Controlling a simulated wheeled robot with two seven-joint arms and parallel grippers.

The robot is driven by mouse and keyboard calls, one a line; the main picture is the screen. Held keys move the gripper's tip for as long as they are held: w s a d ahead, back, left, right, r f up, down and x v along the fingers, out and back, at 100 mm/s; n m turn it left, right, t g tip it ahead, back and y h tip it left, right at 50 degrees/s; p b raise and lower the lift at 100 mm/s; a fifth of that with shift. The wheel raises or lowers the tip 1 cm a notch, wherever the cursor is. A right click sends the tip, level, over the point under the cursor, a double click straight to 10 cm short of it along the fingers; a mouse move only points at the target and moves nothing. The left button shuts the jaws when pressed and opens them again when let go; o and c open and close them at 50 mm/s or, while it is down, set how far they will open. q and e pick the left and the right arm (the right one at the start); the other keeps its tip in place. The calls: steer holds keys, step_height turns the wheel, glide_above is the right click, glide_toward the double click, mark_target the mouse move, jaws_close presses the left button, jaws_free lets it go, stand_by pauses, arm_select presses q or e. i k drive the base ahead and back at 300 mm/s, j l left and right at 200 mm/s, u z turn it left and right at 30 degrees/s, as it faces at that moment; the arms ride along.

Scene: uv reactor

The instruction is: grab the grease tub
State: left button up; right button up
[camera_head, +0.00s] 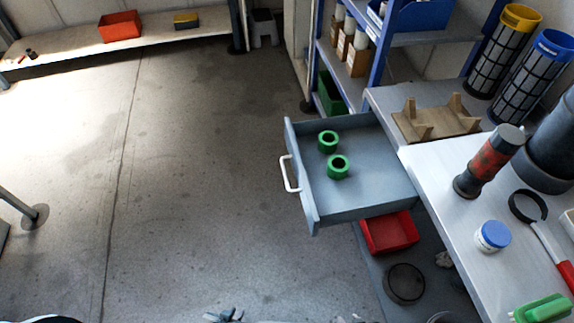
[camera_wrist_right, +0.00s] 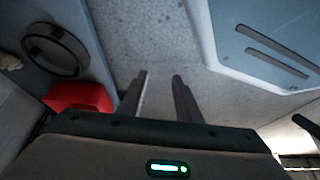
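The grease tub appears to be the small white tub with a blue lid (camera_head: 493,236), upright on the light workbench (camera_head: 440,190) at the right of the head view. Nothing holds it. My right gripper (camera_wrist_right: 160,78) is open and empty in the right wrist view, with floor showing between its fingers. The tub is not in that view. My left gripper (camera_head: 225,315) shows only as a small dark piece at the bottom edge of the head view, far left of the tub. Its finger opening is unclear.
An open drawer (camera_head: 370,185) with two green rings juts out left of the bench. A red-black cylinder (camera_head: 489,162), a red-handled tool (camera_head: 548,245) and a green object (camera_head: 541,308) surround the tub. A red bin (camera_head: 389,232) sits below; it also shows in the right wrist view (camera_wrist_right: 78,97).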

mark_target(480, 242)
steer(key=z, duration=1.65)
